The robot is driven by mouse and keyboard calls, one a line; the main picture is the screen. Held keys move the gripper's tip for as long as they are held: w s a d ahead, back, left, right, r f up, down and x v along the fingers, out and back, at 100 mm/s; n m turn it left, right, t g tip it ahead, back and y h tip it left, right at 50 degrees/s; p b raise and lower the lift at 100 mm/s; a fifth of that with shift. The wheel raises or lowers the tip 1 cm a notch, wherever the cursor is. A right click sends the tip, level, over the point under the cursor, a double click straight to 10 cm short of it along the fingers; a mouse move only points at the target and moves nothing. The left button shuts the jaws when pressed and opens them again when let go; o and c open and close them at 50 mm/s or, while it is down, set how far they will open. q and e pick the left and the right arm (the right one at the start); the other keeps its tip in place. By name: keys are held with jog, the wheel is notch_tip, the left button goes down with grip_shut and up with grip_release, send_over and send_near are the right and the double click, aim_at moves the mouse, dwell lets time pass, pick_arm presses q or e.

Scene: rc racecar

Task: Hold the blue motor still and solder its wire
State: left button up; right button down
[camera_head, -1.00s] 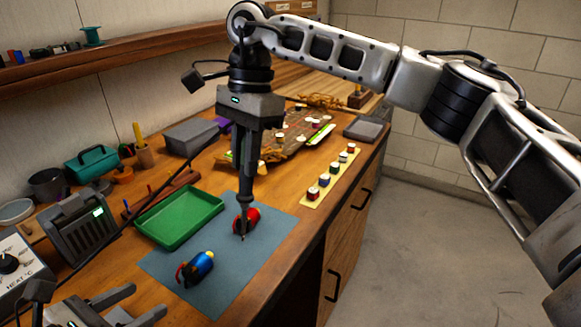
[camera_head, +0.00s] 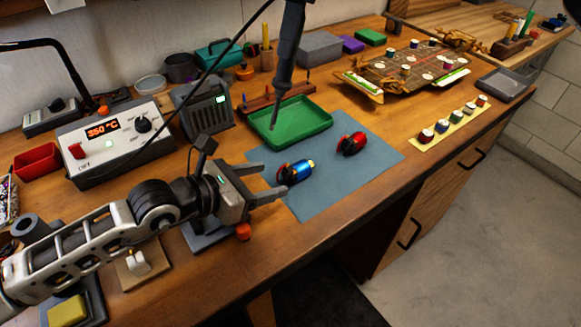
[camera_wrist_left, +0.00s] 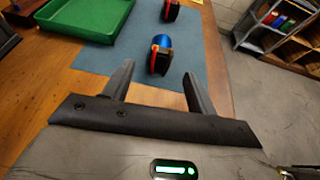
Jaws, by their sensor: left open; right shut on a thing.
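The blue motor (camera_head: 300,171) lies on the blue-grey mat (camera_head: 335,195), its dark end toward my left gripper (camera_head: 276,178). That gripper is open, its fingers pointing at the motor from the left. In the left wrist view the blue motor (camera_wrist_left: 162,42) lies just beyond the open fingertips (camera_wrist_left: 158,78), with a red wire at its dark end.
A red motor (camera_head: 351,143) lies on the mat right of the blue one; it also shows in the left wrist view (camera_wrist_left: 171,10). The green tray (camera_head: 318,128) is behind. The soldering station (camera_head: 110,140) reads 350 °C. A cable crosses behind my left arm.

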aim_at(279, 177)
pick_arm(q)
jog(key=x, duration=0.6)
jog(key=shift+w+d+f, duration=0.2)
jog(key=shift+d, duration=0.1)
jog(key=c, duration=1.2)
jog(key=shift+o, duration=0.3)
pick_arm(e)
jog(key=s+a+f+t+h, duration=0.3)
jog(key=a+f+h, duration=0.3)
jog(key=f, duration=0.2)
jog(key=shift+s+a, duration=0.25)
jog(key=shift+s, duration=0.2)
